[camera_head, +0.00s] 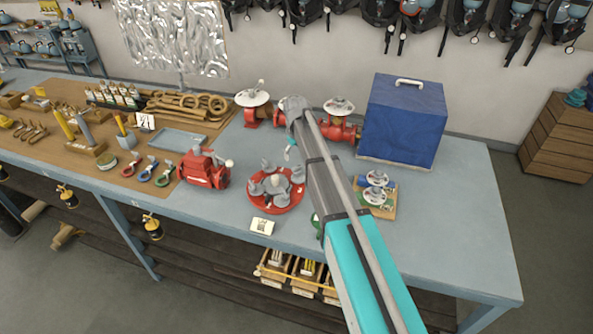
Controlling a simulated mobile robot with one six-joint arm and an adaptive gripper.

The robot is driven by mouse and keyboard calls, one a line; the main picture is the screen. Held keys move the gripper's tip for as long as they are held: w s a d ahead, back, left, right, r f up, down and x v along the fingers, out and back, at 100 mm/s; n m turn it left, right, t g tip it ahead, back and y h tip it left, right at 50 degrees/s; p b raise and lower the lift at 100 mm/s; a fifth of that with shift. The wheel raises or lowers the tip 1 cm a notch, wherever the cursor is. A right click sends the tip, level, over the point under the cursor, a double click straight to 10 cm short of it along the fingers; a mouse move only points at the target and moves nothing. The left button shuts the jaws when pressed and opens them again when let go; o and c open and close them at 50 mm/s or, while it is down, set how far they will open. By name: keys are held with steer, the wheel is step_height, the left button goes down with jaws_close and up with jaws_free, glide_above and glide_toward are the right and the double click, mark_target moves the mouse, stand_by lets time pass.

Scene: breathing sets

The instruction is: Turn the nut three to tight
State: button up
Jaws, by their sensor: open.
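A round red flange (290,201) lies on the grey-blue table, with several grey nuts around a grey centre piece (274,185). No number for any nut can be read, so I cannot tell which is nut three. My arm reaches in from the lower right, passing close to the flange's right side in the picture. Its wrist end is above and beyond the flange.
A red valve body (204,170) stands left of the flange, and a small white card (262,226) lies in front. Red valves with white handwheels (339,105) stand behind. A blue box (403,118) and a board with small valves (376,206) are right. The table's right end is clear.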

mark_target(297, 166)
steer(key=shift+f+b, duration=2.45)
steer(key=shift+f, duration=0.35)
steer(key=c, duration=1.2)
